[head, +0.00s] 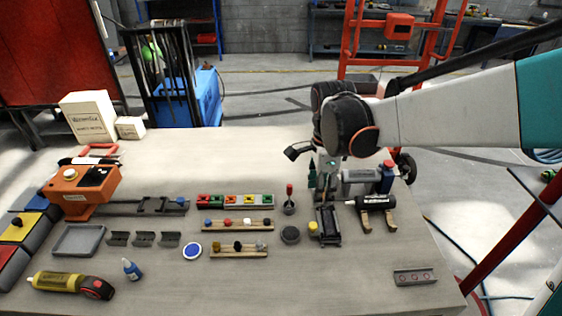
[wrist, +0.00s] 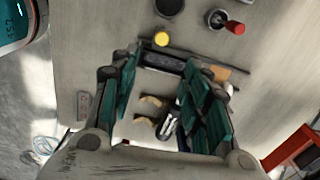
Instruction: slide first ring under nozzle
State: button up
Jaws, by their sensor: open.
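An orange machine (head: 88,185) stands at the left of the table in the head view. A dark rail (head: 135,207) runs right from it, with a blue knob (head: 181,201) near its right end. I cannot single out the first ring or the nozzle at this size. My gripper (head: 325,178) is open over the right part of the table, far from the rail. Its teal fingers also frame the wrist view (wrist: 160,65), with a black fixture (wrist: 163,62) below and between them. Nothing is visibly held. My arm hides part of the area behind the gripper.
A yellow cap (head: 313,228), a dark disc (head: 290,235) and a red-handled cup (head: 289,205) stand near the gripper. Wooden racks (head: 238,225) and a grey tray (head: 79,240) lie between it and the left side. The front right table is mostly clear.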

aim_at(313, 225)
jog(key=shift+m, duration=0.4)
jog(key=f+b, duration=0.1)
jog(key=f, duration=0.3)
jog(key=f+b, duration=0.1)
jog(key=f, duration=0.4)
jog(key=f+b, duration=0.1)
jog(key=f, duration=0.4)
jog(key=shift+w+a+f+b, duration=0.15)
jog(key=shift+w+f+b, duration=0.05)
jog(key=shift+w+b, duration=0.15)
